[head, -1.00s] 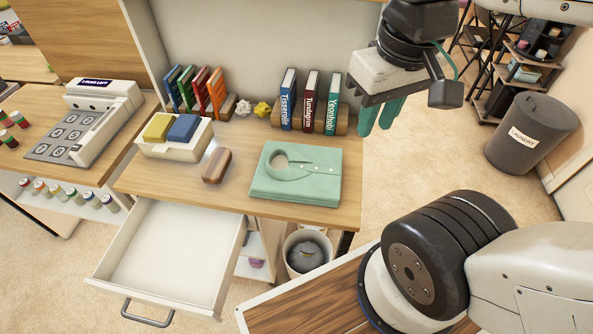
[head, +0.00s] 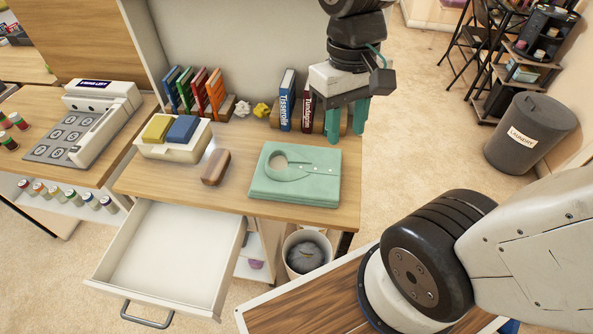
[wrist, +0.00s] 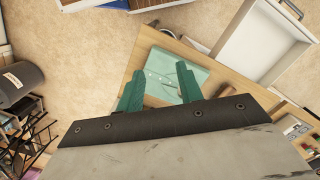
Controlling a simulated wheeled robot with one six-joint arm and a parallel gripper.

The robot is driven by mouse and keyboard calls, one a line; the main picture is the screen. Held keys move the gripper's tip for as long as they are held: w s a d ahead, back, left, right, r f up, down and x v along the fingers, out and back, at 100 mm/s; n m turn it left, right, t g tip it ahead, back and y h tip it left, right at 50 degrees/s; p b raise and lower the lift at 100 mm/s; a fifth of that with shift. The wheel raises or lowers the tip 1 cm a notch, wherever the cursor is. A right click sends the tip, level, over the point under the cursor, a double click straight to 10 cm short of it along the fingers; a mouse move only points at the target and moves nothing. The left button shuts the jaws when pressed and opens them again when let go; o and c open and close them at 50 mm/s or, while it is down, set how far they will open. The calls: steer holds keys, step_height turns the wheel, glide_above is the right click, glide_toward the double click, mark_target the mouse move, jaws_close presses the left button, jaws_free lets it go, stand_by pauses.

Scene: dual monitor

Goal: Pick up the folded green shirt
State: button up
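The folded green shirt (head: 296,178) lies flat on the desk top near its front right corner, collar toward the upper left. It also shows in the wrist view (wrist: 172,76), partly between and beyond the fingers. My gripper (head: 347,125) hangs in the air over the back right of the desk, behind and to the right of the shirt, in front of the upright books. Its two green fingers are apart with nothing between them. In the wrist view the fingers (wrist: 158,85) are spread and empty.
Upright books (head: 288,100) stand behind the shirt, some hidden by my gripper. A brown eraser-like block (head: 216,166) lies left of the shirt. A drawer (head: 165,255) is open below. A bin (head: 305,254) stands under the desk. A laundry basket (head: 530,132) is at right.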

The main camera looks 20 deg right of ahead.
steer(key=w+a+f+m, duration=0.2)
steer(key=w+a+f, duration=0.1)
steer(key=w+f, duration=0.5)
steer(key=w+a+f+m, duration=0.2)
steer(key=w+a+f, duration=0.1)
steer(key=w+f, duration=0.5)
steer(key=m+t, duration=0.1)
steer(key=m, duration=0.2)
glide_above(267, 158)
steer(key=shift+w+d+f, duration=0.25)
steer(key=shift+d+f, duration=0.05)
steer(key=shift+f, duration=0.05)
steer(key=shift+w+f, duration=0.1)
steer(key=shift+f, duration=0.1)
steer(key=f, duration=0.7)
steer(key=shift+s+a+f, duration=0.2)
steer(key=shift+s+a, duration=0.05)
steer(key=shift+a, duration=0.05)
jaws_close()
